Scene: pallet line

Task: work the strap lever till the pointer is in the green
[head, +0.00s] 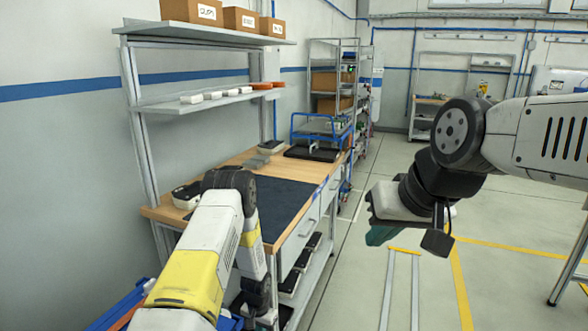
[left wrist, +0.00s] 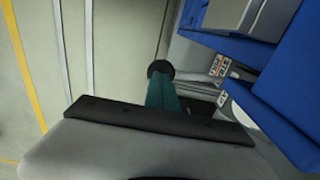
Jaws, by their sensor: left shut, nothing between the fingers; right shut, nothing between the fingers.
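In the left wrist view, a lever with a round black knob (left wrist: 160,68) and a short grey shaft juts out from beside a blue unit (left wrist: 283,95). My left gripper (left wrist: 161,84) is shut and empty. Its teal fingers end at the knob in the picture; I cannot tell whether they touch it. A pale round part (left wrist: 238,113) shows partly at the blue unit's edge. No pointer or green zone can be made out. In the head view my left fingers are hidden low beside the bench. My right gripper (head: 378,236) is shut and empty, over open floor.
A workbench (head: 330,165) with a dark mat (head: 285,200) and shelves of boxes stands along the left wall. A blue cart (head: 322,128) is behind it. A small label (left wrist: 220,66) sits near the lever. The floor right of the bench is mostly clear.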

